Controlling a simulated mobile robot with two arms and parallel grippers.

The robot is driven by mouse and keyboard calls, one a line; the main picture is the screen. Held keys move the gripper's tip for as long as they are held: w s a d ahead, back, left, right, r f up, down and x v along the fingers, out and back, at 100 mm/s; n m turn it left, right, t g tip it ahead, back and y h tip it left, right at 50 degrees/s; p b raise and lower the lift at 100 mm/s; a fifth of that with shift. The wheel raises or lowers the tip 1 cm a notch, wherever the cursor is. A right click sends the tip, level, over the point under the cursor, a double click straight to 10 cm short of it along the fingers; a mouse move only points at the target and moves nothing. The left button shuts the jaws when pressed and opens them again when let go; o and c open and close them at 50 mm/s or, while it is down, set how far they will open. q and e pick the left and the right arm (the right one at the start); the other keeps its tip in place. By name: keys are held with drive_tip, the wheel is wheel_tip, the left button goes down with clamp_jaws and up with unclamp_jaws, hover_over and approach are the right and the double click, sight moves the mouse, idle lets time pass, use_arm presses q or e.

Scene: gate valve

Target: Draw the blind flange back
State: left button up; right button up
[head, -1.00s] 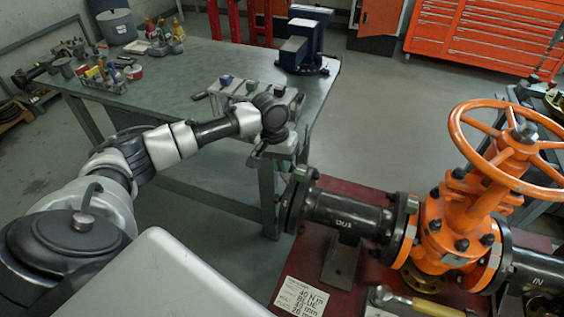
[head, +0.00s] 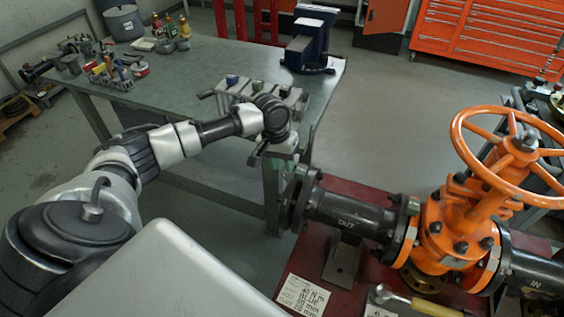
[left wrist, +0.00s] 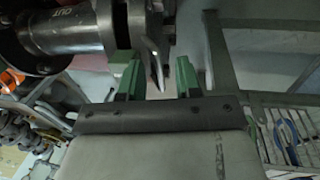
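The black outlet pipe marked OUT (head: 348,215) runs left from the orange gate valve (head: 452,228) to a dark flanged end (head: 298,203) in the head view. The pipe also shows at upper left in the left wrist view (left wrist: 65,32). There a thin grey plate (left wrist: 154,55), seen edge-on at the pipe's end, seems to be the blind flange. My left gripper (left wrist: 157,76) has its green fingers apart, with the plate's edge between them and a gap to the right finger. I cannot tell whether the left finger touches it. My right gripper is not in view.
A green workbench (head: 210,68) stands behind my left arm, with a grey rack (head: 240,90) near its front edge and a blue vise (head: 308,45). A hammer (head: 420,305) and a label plate (head: 303,296) lie on the red stand (head: 375,275).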

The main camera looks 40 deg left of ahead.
use_arm(q)
wheel_tip(320, 180, up, 10)
drive_tip(key=a+b, duration=0.1)
drive_tip(key=a, duration=0.1)
drive_tip(key=shift+s+r, duration=0.25)
idle(0.4)
